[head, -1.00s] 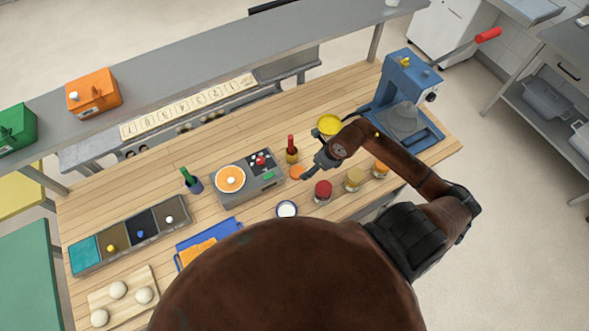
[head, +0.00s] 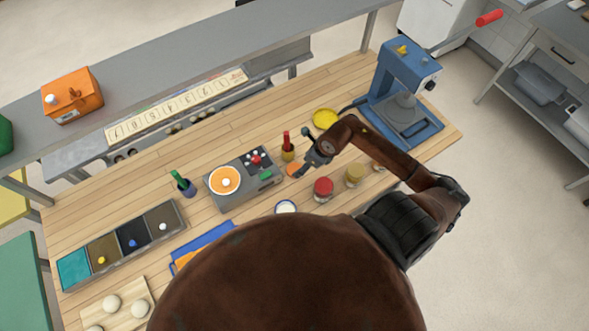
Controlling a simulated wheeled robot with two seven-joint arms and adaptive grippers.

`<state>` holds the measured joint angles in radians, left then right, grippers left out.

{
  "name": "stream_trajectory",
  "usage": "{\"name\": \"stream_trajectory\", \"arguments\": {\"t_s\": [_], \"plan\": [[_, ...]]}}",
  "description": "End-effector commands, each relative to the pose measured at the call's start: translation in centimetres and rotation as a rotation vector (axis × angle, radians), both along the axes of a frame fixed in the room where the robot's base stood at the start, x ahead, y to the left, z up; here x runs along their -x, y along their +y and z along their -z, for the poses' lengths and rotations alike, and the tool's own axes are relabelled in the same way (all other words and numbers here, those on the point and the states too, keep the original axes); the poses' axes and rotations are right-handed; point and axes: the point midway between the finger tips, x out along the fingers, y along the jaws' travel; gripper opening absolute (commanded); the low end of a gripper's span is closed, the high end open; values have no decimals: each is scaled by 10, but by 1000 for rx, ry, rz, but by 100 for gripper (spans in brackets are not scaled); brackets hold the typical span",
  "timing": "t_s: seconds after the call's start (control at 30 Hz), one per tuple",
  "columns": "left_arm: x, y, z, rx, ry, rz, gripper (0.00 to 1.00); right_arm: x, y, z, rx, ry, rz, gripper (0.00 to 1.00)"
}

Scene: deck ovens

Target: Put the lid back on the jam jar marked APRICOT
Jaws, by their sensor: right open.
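An orange disc (head: 293,170), which looks like a lid, lies on the wooden table right by my right gripper's lower finger. My right gripper (head: 307,154) is open and empty; I cannot tell its height above the table. Three small jars stand in a row to its right: one with a red top (head: 323,186), one with a dull yellow top (head: 354,173), and an orange one (head: 378,165) mostly hidden behind my right arm. No label is legible, so I cannot tell which is marked APRICOT. My left gripper is not in view.
Near the gripper are a red-topped bottle (head: 287,147), a yellow dish (head: 325,119) and a grey scale (head: 245,178) with an orange disc on its pan. A blue machine (head: 402,85) stands at the right. A white-topped round container (head: 286,207) is in front.

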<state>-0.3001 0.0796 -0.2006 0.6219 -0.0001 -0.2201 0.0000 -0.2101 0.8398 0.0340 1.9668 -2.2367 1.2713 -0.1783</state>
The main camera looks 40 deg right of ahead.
Motion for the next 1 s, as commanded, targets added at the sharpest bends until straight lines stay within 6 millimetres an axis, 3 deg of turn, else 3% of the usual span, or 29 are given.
{"name": "stream_trajectory", "arguments": {"t_s": [0.43,0.8,1.0], "plan": [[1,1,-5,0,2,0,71,-7,5,12,-2,0,-3,68],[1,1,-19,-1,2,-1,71,-23,15,53,-1,0,-3,68],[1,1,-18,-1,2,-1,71,-23,15,56,0,-1,-4,68]]}}
